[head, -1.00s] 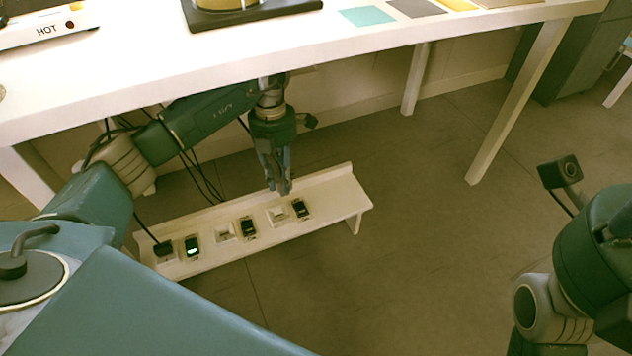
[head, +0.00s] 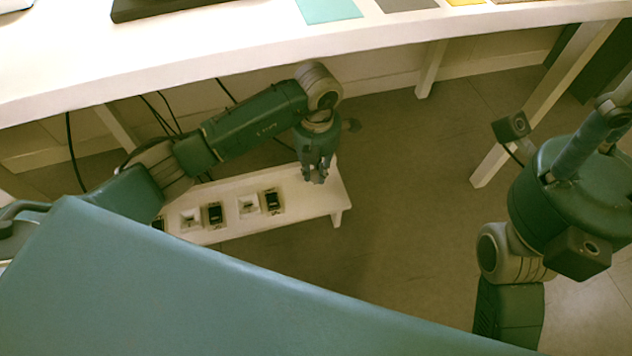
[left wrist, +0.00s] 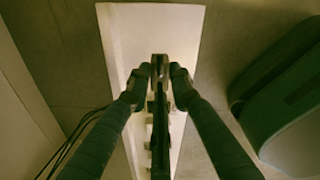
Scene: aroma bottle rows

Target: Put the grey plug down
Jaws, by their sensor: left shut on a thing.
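My left gripper (head: 316,178) hangs over the right end of the low white bench (head: 325,196), past the last dark switch. In the left wrist view its fingers (left wrist: 158,80) are closed in around a small greyish piece (left wrist: 159,67), which looks like the grey plug. The plug is seen end-on there, with the white bench (left wrist: 125,40) behind it. In the head view the fingers hide the plug. I cannot tell whether it touches the bench. My right arm is at the right of the head view, but its fingers cannot be made out.
White sockets (head: 248,206) and dark switches (head: 272,200) alternate along the bench. The white table (head: 200,60) overhangs behind, with a table leg (head: 535,105) at the right. Dark cables hang at the left. The floor (head: 400,220) right of the bench is clear.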

